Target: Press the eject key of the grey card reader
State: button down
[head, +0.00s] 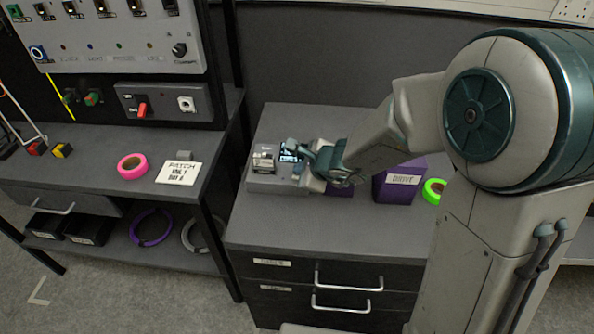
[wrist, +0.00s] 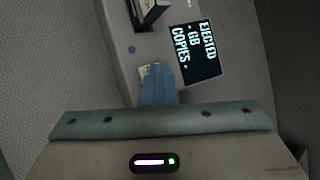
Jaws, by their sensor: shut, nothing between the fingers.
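The grey card reader (head: 277,184) sits on the dark cabinet top, left of my gripper. Its lit screen (wrist: 196,51) reads "EJECTED", "GB" and "COPIES" in the wrist view; it also shows in the head view (head: 289,152). A dark and silver slot block (wrist: 148,12) stands on the reader. My gripper (wrist: 156,68) is shut and empty, its blue fingertips over the reader beside the screen. A pale, key-like patch (wrist: 143,72) shows partly behind the tips. I cannot tell if they touch it. My gripper also shows in the head view (head: 299,170).
A purple box (head: 400,181) and a green tape roll (head: 434,191) stand to the right on the cabinet. The cabinet front edge is clear. The left bench holds pink tape (head: 132,166), a labelled card (head: 179,172) and a switch panel (head: 165,103).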

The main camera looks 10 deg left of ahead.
jog(key=shift+w+r+p, duration=0.1)
jog(key=shift+r+p, duration=0.5)
jog(key=shift+r, duration=0.45)
notch_tip(320, 180, up, 5)
jog(key=p, duration=0.4)
jog(key=s+d+r+n+g, duration=0.2)
jog(key=s+d+r+n, duration=0.5)
jog(key=n, duration=0.3)
jog(key=s+d+n+g+h, duration=0.1)
jog(key=s+d+n+h, duration=0.5)
jog(key=s+d, duration=0.6)
jog(key=d+n, duration=0.1)
jog(key=d, duration=0.2)
jog(key=shift+s+d+r+n+g+h, duration=0.25)
jog(key=shift+d+n+g+h, duration=0.05)
jog(key=shift+d+n+g, duration=0.1)
